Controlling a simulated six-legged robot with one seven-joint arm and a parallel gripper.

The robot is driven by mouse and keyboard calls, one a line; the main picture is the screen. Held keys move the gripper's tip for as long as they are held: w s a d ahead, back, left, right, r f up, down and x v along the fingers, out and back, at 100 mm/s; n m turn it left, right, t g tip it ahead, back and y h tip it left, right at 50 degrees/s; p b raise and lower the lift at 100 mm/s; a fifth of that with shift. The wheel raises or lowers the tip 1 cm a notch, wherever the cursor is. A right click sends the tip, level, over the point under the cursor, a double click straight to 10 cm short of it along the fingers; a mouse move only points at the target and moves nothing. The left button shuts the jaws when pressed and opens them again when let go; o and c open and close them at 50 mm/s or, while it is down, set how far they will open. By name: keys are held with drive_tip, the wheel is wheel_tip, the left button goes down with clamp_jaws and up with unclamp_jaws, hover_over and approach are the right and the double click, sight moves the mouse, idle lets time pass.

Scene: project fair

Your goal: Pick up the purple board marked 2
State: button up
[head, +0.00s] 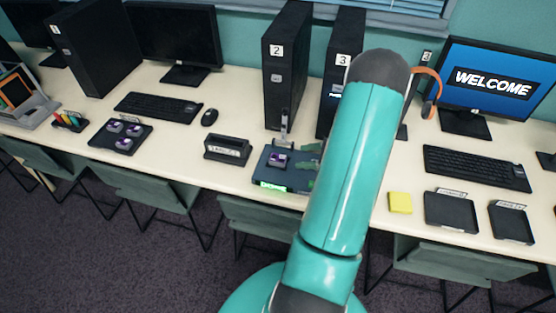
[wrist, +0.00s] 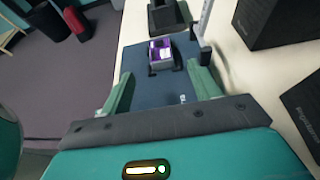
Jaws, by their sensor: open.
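A small purple board (head: 278,159) with pale parts sits on a dark blue station (head: 267,173) with a lit green label at its front edge. It also shows in the wrist view (wrist: 161,45), in a small grey holder on the station. Its number is too small to read. Several other purple pieces lie in a black tray (head: 94,139) at left; their marks are unreadable too. My gripper (wrist: 161,70) is open and empty over the station, its teal fingers pointing at the board and apart from it. In the head view my arm partly hides the gripper.
An upright post (head: 284,127) stands behind the board. A black labelled box (head: 228,149) is left of the station, and computer towers (head: 286,60) stand behind. A yellow block (head: 400,203) and two dark trays (head: 451,212) are at right. Chairs line the table's front.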

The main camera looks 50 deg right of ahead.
sight(281, 158)
drive_tip(key=x, duration=0.9)
drive_tip(key=shift+s+f, duration=0.1)
drive_tip(key=shift+f, duration=0.1)
drive_tip(key=c, duration=1.1)
drive_tip(key=shift+o, duration=0.2)
